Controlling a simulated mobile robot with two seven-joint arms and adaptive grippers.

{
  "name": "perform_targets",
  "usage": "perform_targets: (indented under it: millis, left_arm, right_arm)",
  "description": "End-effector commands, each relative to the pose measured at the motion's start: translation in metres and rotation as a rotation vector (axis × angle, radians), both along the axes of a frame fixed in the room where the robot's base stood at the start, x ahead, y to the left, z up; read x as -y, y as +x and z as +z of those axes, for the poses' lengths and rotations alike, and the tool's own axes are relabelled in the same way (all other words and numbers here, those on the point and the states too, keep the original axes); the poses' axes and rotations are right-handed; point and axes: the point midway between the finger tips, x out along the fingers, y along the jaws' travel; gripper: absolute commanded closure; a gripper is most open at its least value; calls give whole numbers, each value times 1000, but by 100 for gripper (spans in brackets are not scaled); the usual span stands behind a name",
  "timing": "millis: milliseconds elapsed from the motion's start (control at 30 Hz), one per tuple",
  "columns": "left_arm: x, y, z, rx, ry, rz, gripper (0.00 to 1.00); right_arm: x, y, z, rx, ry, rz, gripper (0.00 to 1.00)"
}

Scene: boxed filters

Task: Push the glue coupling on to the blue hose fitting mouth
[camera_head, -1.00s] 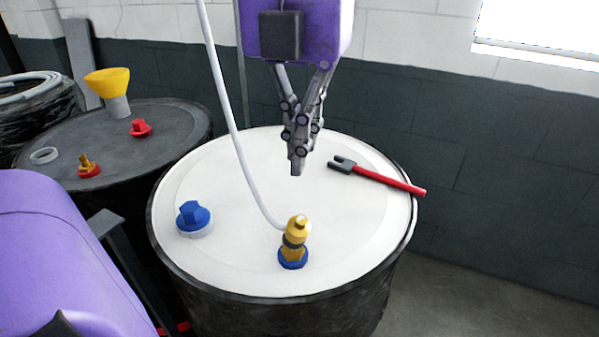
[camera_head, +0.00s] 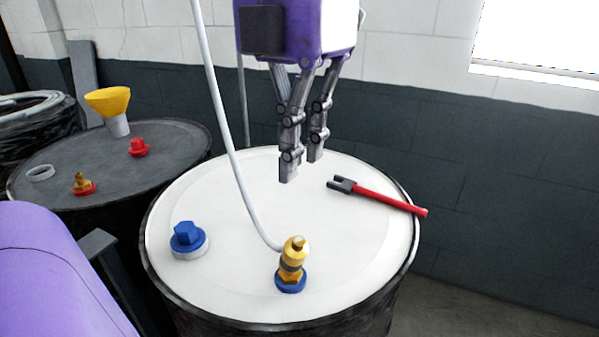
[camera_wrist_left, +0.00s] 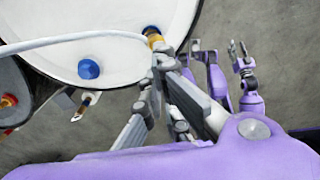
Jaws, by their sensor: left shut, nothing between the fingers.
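The yellow glue coupling (camera_head: 293,250), with a white hose (camera_head: 232,150) joined to its side, stands nearly upright over the blue hose fitting mouth (camera_head: 290,285) on the white drum top. A dark band and yellow hex part show below the coupling's body; I cannot tell how far down it sits. My left gripper (camera_head: 301,170) is shut and empty, above and behind the coupling, apart from it in the head view. The left wrist view shows its fingers (camera_wrist_left: 165,62) just below the coupling (camera_wrist_left: 153,36) in the picture. A possible right gripper (camera_wrist_left: 238,50) shows small there.
A blue cap (camera_head: 187,238) stands left on the white drum (camera_head: 230,290). A red-handled tool (camera_head: 385,198) lies on its right side. A dark drum (camera_head: 60,160) at left bears a yellow funnel (camera_head: 108,101) and red fittings. The white hose hangs beside my gripper.

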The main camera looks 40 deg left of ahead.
Motion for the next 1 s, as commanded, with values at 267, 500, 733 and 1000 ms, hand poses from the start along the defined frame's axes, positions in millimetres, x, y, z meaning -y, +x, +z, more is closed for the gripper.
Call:
perform_targets:
  millis: [267,500,733,1000]
  left_arm:
    - [0,0,-18,9,-14,-566,100]
    - [0,-1,-29,18,-23,-1057,100]
    - [0,-1,-36,28,-28,-1523,100]
    - [0,-1,-43,34,-30,-2071,100]
  right_arm:
    - [0,-1,-5,-3,-1,1,60]
    - [0,2,-6,2,-1,3,60]
    - [0,2,-8,0,-2,4,60]
    - [0,1,-10,-3,-4,5,60]
